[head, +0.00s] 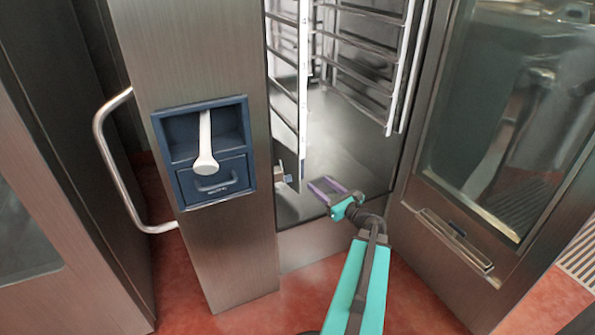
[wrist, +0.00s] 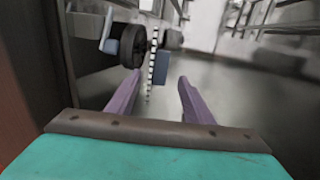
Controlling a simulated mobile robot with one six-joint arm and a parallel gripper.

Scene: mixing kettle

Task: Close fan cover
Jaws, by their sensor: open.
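My gripper (head: 326,189), with purple fingers, is open and empty, low in the opening of a tall steel oven cabinet in the head view. In the wrist view its two fingers (wrist: 158,77) stand apart. Just ahead of them are a small blue block (wrist: 160,68), a black-and-white edged strip (wrist: 152,62) and a dark round wheel (wrist: 132,46) with a pale blue lever (wrist: 109,40). A small grey latch-like part (head: 282,174) sits left of my gripper in the head view. I cannot tell for certain which part is the fan cover.
Wire rack rails (head: 363,50) line the cabinet's inside. A steel front panel (head: 196,60) with a blue control recess stands left. An open glass door (head: 520,120) stands right.

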